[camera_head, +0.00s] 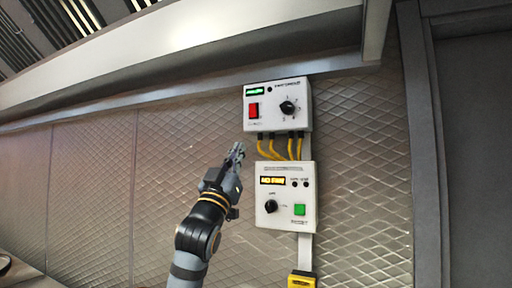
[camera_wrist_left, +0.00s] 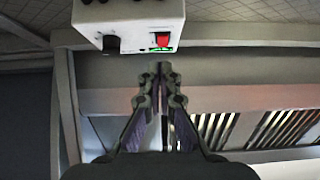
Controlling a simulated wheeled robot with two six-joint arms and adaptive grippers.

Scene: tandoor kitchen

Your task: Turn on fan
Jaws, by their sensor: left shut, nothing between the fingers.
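The upper white control box (camera_head: 277,118) is fixed to the wall, with a red switch (camera_head: 253,110), a black knob (camera_head: 288,107) and a small green display. A lower white box (camera_head: 286,214) has an amber display, a black knob (camera_head: 270,206) and a green button (camera_head: 299,210). My left gripper (camera_head: 238,149) is shut and empty, just below and left of the upper box, apart from it in the head view. In the left wrist view the fingertips (camera_wrist_left: 157,68) point toward the upper box (camera_wrist_left: 130,22) and its red switch (camera_wrist_left: 162,40). My right gripper is not in view.
Yellow cables (camera_head: 273,150) run between the two boxes. A yellow-fronted outlet (camera_head: 301,280) sits below on a grey conduit. A metal hood edge (camera_head: 200,90) juts out above the boxes. The quilted metal wall on the left is clear.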

